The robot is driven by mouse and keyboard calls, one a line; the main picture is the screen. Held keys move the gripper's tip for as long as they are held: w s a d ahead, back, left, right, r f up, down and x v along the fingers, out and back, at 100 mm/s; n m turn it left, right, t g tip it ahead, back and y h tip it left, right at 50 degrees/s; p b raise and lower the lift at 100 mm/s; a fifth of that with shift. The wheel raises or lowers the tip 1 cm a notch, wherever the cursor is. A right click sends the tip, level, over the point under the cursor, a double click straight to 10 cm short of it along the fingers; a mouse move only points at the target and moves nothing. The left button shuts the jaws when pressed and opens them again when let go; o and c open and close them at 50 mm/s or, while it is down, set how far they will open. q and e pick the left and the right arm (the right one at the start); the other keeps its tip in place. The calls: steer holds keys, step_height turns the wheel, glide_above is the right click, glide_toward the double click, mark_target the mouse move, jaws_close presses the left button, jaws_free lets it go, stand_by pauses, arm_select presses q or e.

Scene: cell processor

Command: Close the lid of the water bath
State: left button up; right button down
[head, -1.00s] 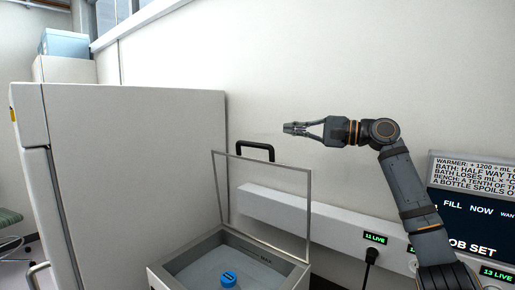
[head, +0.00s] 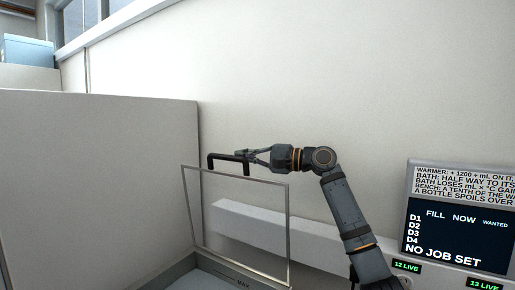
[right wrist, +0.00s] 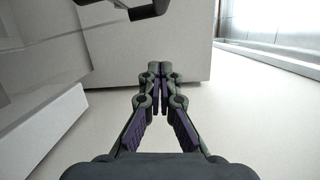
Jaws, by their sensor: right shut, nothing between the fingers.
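The water bath (head: 178,272) is at the bottom of the head view, with only its back part in sight. Its clear lid (head: 240,222) with a thin metal frame stands open, nearly upright. A black handle (head: 228,157) sits on the lid's top edge and also shows at the top of the right wrist view (right wrist: 130,14). My right gripper (head: 246,156) is shut and empty, its tips overlapping the handle's right end in the head view. In the right wrist view the closed fingertips (right wrist: 160,68) appear apart from the handle. My left gripper is not in view.
A large white cabinet (head: 100,180) stands to the left of the bath. A white wall rail (head: 250,235) runs behind the lid. A dark display panel (head: 460,225) reading "NO JOB SET" is at the right. The wall above is bare.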

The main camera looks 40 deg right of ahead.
mark_target(226, 156)
steer(key=p+x, duration=0.1)
steer(key=x, duration=0.2)
steer(key=shift+w+a+r, duration=0.1)
steer(key=shift+w+a, duration=0.05)
steer(key=shift+a, duration=0.15)
steer(key=shift+s+a+p, duration=0.2)
steer(key=shift+s+a, duration=0.1)
steer(key=shift+a, duration=0.25)
steer(key=shift+s+a+p, duration=0.2)
steer(key=shift+s+a, duration=0.1)
steer(key=shift+a, duration=0.25)
steer(key=shift+s+a+r, duration=0.1)
steer(key=shift+s+a, duration=0.3)
steer(key=shift+s, duration=0.05)
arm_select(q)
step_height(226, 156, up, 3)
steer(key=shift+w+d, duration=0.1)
arm_select(e)
steer(key=shift+w, duration=0.15)
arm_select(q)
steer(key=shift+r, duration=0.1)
arm_select(e)
steer(key=shift+a, duration=0.1)
